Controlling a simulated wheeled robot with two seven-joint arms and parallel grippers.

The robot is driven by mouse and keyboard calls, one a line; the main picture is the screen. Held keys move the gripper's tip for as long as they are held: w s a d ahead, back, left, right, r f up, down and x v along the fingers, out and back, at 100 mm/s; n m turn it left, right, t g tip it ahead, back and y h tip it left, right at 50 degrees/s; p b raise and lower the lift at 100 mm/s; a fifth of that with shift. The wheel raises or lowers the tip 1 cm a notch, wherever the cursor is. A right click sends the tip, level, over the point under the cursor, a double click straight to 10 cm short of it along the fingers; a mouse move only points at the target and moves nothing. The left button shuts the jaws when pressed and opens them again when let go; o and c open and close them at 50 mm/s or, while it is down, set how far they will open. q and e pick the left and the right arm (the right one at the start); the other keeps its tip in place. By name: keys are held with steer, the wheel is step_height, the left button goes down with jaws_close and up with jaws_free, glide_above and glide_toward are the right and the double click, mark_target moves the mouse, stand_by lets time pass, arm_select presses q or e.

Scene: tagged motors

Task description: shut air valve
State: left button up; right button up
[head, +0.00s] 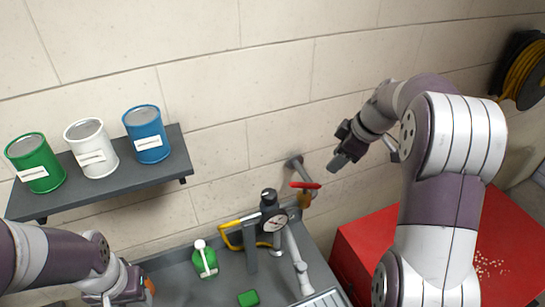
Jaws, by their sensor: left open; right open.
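The air valve has a red lever (304,185) on a grey pipe (296,165) that comes off the wall behind the bench. A brass-coloured fitting (306,199) shows just below the lever. The lever lies nearly level in the picture and looks crosswise to the pipe. My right gripper (337,164) is open and empty, up and to the right of the lever and apart from it. My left gripper (145,290) is low at the left, over the bench's left end, far from the valve. Its fingers are partly hidden, and a small orange thing (150,286) shows beside it.
A shelf (180,160) holds green, white and blue cans. A red cabinet (367,245) stands right; a hose reel (522,72) hangs beyond.

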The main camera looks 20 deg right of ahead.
steer(key=w+n, duration=0.1)
steer(key=n, duration=0.1)
steer(key=n+b, duration=0.2)
steer(key=b, duration=0.5)
glide_toward(307, 184)
step_height(307, 184, down, 3)
steer(key=w+f, duration=0.1)
steer(key=w+a+f+b, duration=0.1)
steer(key=shift+w+f+y, duration=0.15)
steer(key=shift+f+y, duration=0.15)
steer(key=shift+f, duration=0.1)
steer(key=shift+w+a+f+p, duration=0.2)
steer(key=shift+w+a+p, duration=0.1)
steer(key=shift+p, duration=0.45)
steer(key=shift+a+f, duration=0.1)
steer(key=shift+f, duration=0.25)
steer(key=shift+s+f, duration=0.2)
steer(key=shift+f, duration=0.05)
steer(key=shift+w+f, duration=0.1)
steer(key=shift+w, duration=0.05)
jaws_close()
